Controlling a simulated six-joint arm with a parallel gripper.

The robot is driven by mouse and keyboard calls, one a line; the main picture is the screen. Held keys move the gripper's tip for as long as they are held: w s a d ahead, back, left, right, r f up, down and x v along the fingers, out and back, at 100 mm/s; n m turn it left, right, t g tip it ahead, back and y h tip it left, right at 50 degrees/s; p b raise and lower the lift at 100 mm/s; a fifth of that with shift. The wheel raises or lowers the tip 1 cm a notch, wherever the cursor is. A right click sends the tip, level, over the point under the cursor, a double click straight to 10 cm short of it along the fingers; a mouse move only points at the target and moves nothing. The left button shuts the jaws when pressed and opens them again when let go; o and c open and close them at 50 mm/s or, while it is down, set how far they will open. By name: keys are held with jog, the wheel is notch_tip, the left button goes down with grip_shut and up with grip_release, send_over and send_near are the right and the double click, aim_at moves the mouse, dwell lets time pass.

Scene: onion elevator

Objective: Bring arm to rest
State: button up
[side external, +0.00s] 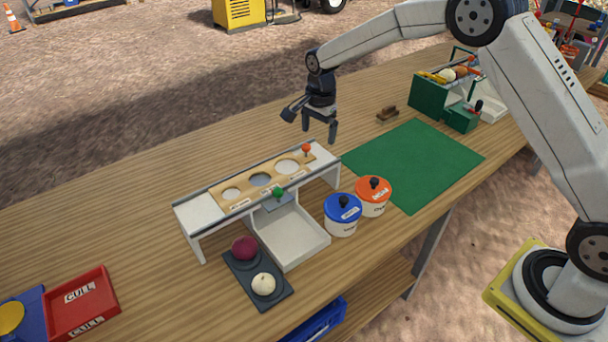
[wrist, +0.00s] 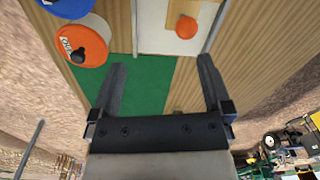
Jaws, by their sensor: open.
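My gripper (side external: 321,128) is open and empty, raised above the wooden table behind the right end of the white sorting stand (side external: 199,211). Its two fingers point down in the side view; they also show apart in the wrist view (wrist: 160,85), with nothing between them. The stand has a wooden panel with several round holes, an orange knob (side external: 306,148) at its right end and a green knob (side external: 278,191) at its front. A dark red onion (side external: 244,248) and a white onion (side external: 263,284) sit on a dark tray (side external: 274,299) in front of the stand.
A blue-lidded pot (side external: 342,213) and an orange-lidded pot (side external: 373,195) stand right of the stand. A green mat (side external: 414,160) lies bare beyond them. A green toolbox (side external: 430,98) and a small brown block (side external: 387,114) are at the back. A red CULL tray (side external: 82,302) is at front left.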

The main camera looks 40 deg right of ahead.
jog(key=s+r+n+t, duration=0.1)
jog(key=s+n, duration=0.6)
jog(key=s, duration=0.7)
jog(key=s+d+r+n+t, duration=0.1)
jog(key=s+n, duration=0.7)
jog(key=s, duration=0.5)
jog(key=shift+s+d+r, duration=0.25)
jog(key=shift+s+r, duration=0.05)
jog(key=shift+s, duration=0.1)
